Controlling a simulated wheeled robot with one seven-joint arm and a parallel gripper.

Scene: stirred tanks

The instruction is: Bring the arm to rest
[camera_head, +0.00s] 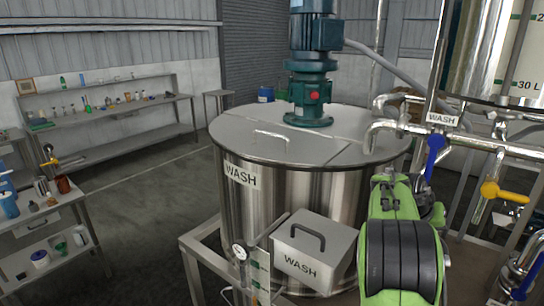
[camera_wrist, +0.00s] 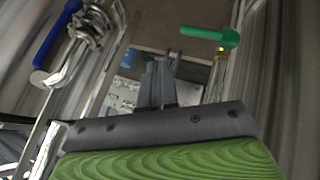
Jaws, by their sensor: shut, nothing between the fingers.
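My gripper (camera_wrist: 157,68) shows in the wrist view, its two dark fingers together and empty. They point away between steel pipework and a tank wall. In the head view my green and black arm (camera_head: 400,250) stands at the lower right, in front of the wash tank (camera_head: 290,200); the gripper itself cannot be made out there. In the wrist view a blue valve handle (camera_wrist: 55,38) lies to the left of the fingers and a green handle (camera_wrist: 210,35) to the right, both apart from them.
A motor (camera_head: 312,65) stands on the tank lid. A box marked WASH (camera_head: 312,250) is in front of the tank. Pipes with a blue handle (camera_head: 433,157) and a yellow handle (camera_head: 503,193) crowd the right. Benches (camera_head: 110,115) stand left; the floor (camera_head: 150,215) between is clear.

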